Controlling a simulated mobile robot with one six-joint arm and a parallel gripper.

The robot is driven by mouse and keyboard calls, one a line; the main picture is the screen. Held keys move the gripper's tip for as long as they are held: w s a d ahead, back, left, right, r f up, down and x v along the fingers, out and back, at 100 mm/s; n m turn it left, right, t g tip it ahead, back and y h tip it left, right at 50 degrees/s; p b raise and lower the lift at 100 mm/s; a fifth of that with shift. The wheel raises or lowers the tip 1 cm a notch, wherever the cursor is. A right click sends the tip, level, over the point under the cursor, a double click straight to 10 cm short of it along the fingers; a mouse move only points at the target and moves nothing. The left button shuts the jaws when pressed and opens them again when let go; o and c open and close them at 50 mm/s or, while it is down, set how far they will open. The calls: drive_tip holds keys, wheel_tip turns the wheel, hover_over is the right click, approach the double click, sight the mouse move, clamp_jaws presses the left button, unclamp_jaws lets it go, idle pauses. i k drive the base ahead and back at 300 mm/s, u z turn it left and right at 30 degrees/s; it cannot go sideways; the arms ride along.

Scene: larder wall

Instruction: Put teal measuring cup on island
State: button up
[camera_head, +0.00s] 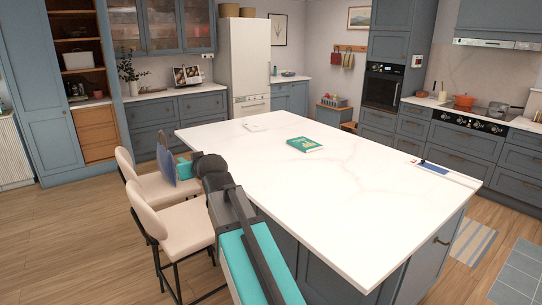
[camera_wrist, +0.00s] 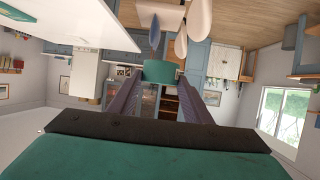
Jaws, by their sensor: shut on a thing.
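My gripper (camera_wrist: 162,88) is shut on the teal measuring cup (camera_wrist: 160,71), which sits between its fingertips in the wrist view. In the head view my gripper (camera_head: 184,158) and the teal cup (camera_head: 184,168) are left of the island's edge, over the stools, not over the top. The cup's inside and handle cannot be made out. The island (camera_head: 350,190) has a wide white top with grey veins; part of it shows at the upper left of the wrist view (camera_wrist: 60,22).
A teal book (camera_head: 304,144) and a small white item (camera_head: 257,126) lie on the island. A blue-and-white item (camera_head: 435,168) lies near its right edge. Cream stools (camera_head: 188,228) stand along the left side. A blue flat shape (camera_head: 166,164) shows beside the cup. The island's middle and front are clear.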

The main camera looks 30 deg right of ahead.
sight(325, 195)
drive_tip(key=u, duration=0.6)
drive_tip(key=k, duration=0.7)
drive_tip(key=z, duration=0.15)
drive_tip(key=i, duration=1.65)
drive_tip(key=u, duration=0.25)
